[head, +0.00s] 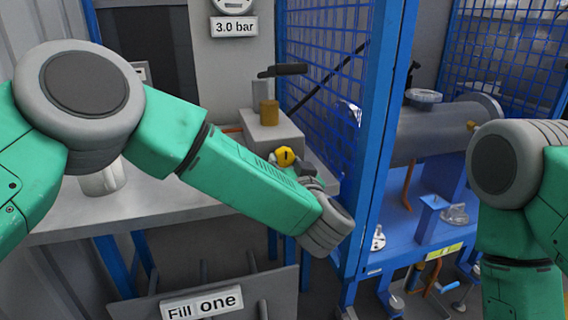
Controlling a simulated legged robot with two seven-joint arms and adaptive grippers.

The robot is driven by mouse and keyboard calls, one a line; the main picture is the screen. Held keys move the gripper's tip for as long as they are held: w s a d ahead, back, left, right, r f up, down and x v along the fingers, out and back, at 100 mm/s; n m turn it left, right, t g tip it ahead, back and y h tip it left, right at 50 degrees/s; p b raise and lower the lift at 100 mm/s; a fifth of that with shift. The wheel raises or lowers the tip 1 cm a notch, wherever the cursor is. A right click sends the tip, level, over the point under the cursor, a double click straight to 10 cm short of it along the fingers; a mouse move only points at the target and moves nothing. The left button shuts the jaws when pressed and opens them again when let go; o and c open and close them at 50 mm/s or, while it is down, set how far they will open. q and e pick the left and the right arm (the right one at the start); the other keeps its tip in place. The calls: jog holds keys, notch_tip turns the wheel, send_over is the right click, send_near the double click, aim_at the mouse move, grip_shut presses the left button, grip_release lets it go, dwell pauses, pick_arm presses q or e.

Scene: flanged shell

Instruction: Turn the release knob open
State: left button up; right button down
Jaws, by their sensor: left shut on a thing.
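A small yellow round knob (286,156) with a dark mark on its face shows near the middle of the view, beside the grey block on the bench. I take it to be the release knob. My left arm reaches across from the left and its wrist folds back behind the green link. My left gripper (292,161) is mostly hidden by this arm; small dark parts of it show right at the yellow knob, and it is shut on it. How far the knob is turned cannot be told. My right arm shows at the right edge, but its gripper is out of view.
A blue post (378,130) with mesh panels stands just right of my left wrist. A grey flanged vessel (425,130) lies behind it on a blue stand. A metal bench (180,205) holds a white mug (103,180). A "Fill one" sign (201,302) is below; a "3.0 bar" gauge label (234,27) is above.

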pick_arm(q)
jog(key=shift+d, duration=0.1)
jog(key=shift+w+r+n+p, duration=0.1)
jog(key=shift+r+n+p, duration=0.05)
jog(key=shift+n+p, duration=1.55)
jog(key=shift+n, duration=0.4)
jog(key=shift+d+n+p, duration=0.1)
jog(key=shift+n+p, duration=0.45)
jog(key=shift+n, duration=0.75)
pick_arm(e)
jog(key=shift+d+r, duration=0.2)
jog(key=shift+r, duration=2)
pick_arm(q)
jog(key=o, duration=1.1)
jog(key=shift+o, duration=0.2)
